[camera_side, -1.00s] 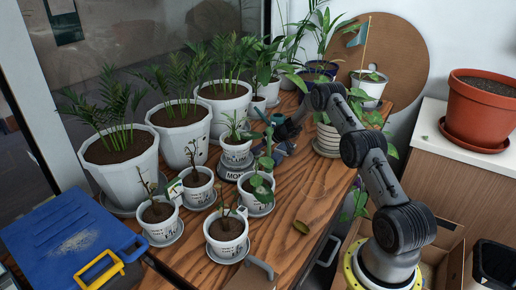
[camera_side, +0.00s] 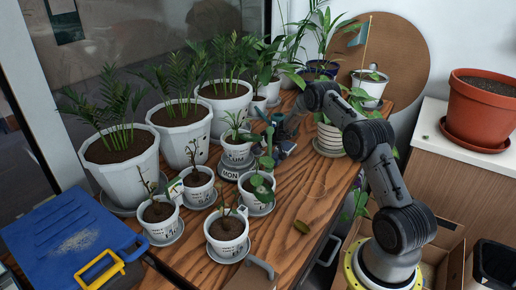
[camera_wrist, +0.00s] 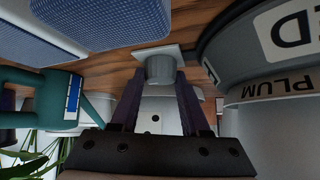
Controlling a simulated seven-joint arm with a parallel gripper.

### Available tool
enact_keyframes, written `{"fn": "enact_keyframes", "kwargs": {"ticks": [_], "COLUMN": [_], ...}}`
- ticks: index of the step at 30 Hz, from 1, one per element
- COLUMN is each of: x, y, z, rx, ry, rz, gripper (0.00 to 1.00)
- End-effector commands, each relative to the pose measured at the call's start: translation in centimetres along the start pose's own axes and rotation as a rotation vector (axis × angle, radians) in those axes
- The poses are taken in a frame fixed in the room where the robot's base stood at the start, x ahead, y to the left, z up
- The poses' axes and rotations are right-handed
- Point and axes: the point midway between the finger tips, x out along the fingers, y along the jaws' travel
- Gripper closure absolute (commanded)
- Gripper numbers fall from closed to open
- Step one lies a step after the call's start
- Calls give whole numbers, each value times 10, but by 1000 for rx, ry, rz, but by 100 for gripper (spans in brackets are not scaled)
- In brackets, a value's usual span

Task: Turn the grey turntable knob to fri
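The grey turntable (camera_side: 232,175) stands among the pots on the wooden table, with a MON label facing the side camera. Its rim (camera_wrist: 225,65) fills the upper right of the wrist view, with a label partly reading "ED" and a pot marked PLUM by it. A short grey knob (camera_wrist: 162,70) on a pale square plate shows in the wrist view, just beyond and between the fingertips. My gripper (camera_wrist: 160,80) is open, a finger on each side of the knob's line. Contact cannot be made out.
A teal watering can (camera_wrist: 45,95) is close to my gripper at left in the wrist view. A blue mesh-fronted object (camera_wrist: 110,20) is above it. Several white potted plants (camera_side: 228,232) crowd the table's left. The table's front right (camera_side: 310,205) is mostly clear.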

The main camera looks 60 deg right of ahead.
Motion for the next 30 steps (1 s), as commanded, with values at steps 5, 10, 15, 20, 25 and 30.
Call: {"fn": "enact_keyframes", "kwargs": {"ticks": [5, 10, 15, 20, 25, 30], "x": [0, 0, -2, -11, -31, -53], "y": [-1, -1, 0, 0, 0, 0], "z": [-2, -1, 0, -2, -1, -2], "rx": [0, 0, 0, 0, 1, 0], "ry": [3, 1, 1, 2, 2, 3], "rz": [-3, -2, -2, -1, -1, -1], "gripper": [25, 25, 25, 25, 25, 25]}}
